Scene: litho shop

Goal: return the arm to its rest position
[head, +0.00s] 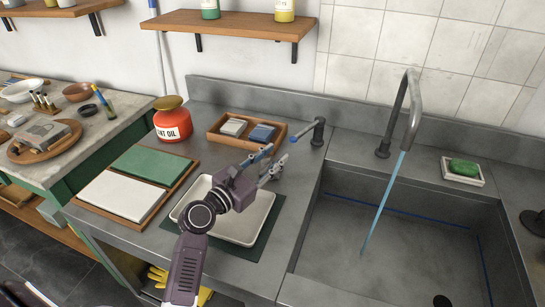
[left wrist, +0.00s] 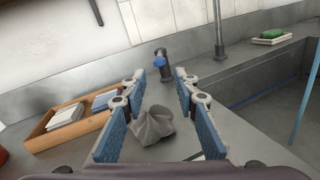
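My left arm reaches up from the bottom of the head view. Its gripper (head: 273,165) is over the counter, above the far right part of a white tray (head: 238,240). In the left wrist view the gripper's (left wrist: 160,105) blue-padded fingers stand wide apart. A grey, crumpled-looking thing (left wrist: 153,126) shows between and below them; I cannot tell if it touches a finger, and the arm seems to hide it in the head view. My right gripper is not in view.
A blue-handled tap fitting (head: 317,133) and a wooden box (head: 238,143) stand just beyond the gripper. Right is a sink (head: 400,235) with water running from a tall faucet (head: 413,105). Left are a red oil can (head: 173,124) and green (head: 152,164) and white (head: 118,195) slabs.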

